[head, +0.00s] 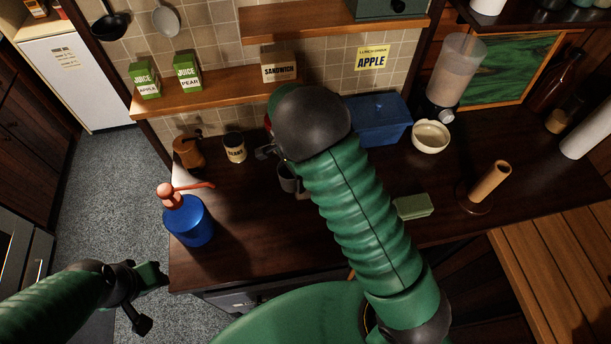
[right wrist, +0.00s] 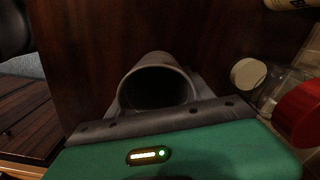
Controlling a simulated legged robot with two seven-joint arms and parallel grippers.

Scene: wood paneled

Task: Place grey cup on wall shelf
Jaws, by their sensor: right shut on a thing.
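The grey cup (head: 287,178) is partly hidden behind my right arm, over the dark counter in the head view. My right gripper (head: 277,162), also partly hidden, is shut on it. In the right wrist view the cup (right wrist: 157,84) shows its round dark opening between the fingers of my right gripper (right wrist: 158,104). I cannot tell whether its base touches the counter. The lower wall shelf (head: 210,92) runs along the tiles and carries two juice boxes and a sandwich box. An upper wall shelf (head: 330,22) is above it. My left gripper (head: 148,298) is open and empty at lower left.
A blue bin (head: 382,120), white bowl (head: 430,136) and blender (head: 456,72) are at right. Lower-shelf room shows between the pear juice and sandwich boxes.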

